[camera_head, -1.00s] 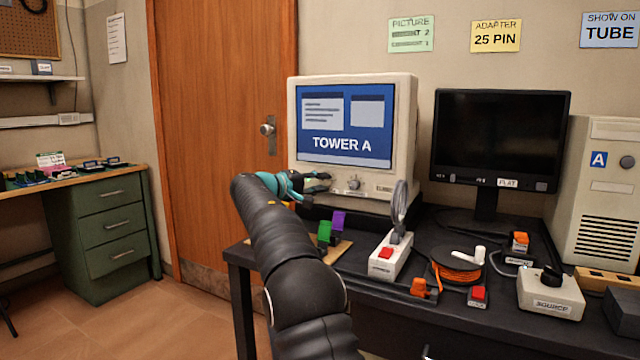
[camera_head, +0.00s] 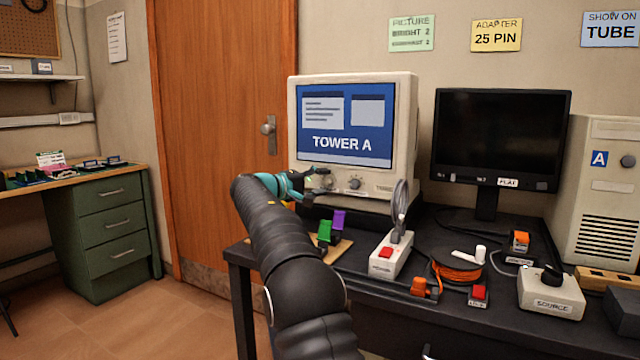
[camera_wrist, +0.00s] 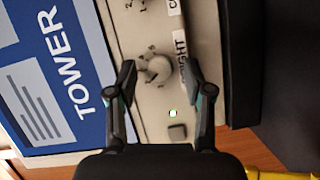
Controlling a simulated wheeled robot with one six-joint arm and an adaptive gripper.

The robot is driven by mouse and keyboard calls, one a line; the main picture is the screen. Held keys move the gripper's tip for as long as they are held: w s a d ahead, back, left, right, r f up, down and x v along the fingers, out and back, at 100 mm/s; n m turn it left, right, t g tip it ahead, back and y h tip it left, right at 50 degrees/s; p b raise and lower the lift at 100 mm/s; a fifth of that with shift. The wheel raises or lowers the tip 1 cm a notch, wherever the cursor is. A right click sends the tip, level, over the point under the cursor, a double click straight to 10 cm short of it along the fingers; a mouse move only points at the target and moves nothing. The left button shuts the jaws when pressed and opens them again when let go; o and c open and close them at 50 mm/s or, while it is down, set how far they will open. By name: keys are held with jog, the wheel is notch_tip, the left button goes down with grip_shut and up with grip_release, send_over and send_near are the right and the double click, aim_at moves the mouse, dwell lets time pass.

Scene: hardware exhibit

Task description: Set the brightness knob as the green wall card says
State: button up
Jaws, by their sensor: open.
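The green wall card (camera_head: 411,33) reads PICTURE, with a BRIGHT line that appears to show 2; the lower line is blurred. The brightness knob (camera_wrist: 157,68) is a round beige knob on the tube monitor's front (camera_head: 404,130), below its lit TOWER A screen. Its label (camera_wrist: 181,58) is partly covered by a finger. My gripper (camera_wrist: 159,76) is open, with one fingertip on each side of this knob; I cannot tell whether they touch it. In the head view my gripper (camera_head: 318,180) is at the monitor's lower left and hides this knob. The knob's setting is not clear.
A second knob (camera_wrist: 138,3) is close beside it, also visible in the head view (camera_head: 355,183). A small green light (camera_wrist: 172,113) and a square button (camera_wrist: 177,131) are on the other side.

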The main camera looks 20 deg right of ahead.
jog(key=shift+a, duration=0.1)
jog(key=v, duration=1.1)
jog(key=shift+a, duration=0.45)
jog(key=shift+s, duration=0.15)
jog(key=s+f+y, duration=0.3)
jog(key=s+y, duration=0.1)
jog(key=s, duration=0.7)
jog(key=s+f+y, duration=0.4)
jog(key=s+y, duration=0.1)
jog(key=s, duration=0.7)
jog(key=s+a+f+y, duration=0.3)
jog(key=s+a+f, duration=0.2)
jog(key=s, duration=0.7)
jog(key=s+a+f+m+y, duration=0.1)
jog(key=s+a+f+y, duration=0.3)
jog(key=s+f, duration=0.6)
jog(key=shift+s+a+f+t+y, duration=0.35)
jog(key=shift+s+a, duration=0.35)
jog(key=shift+s, duration=0.35)
jog(key=shift+r, duration=0.1)
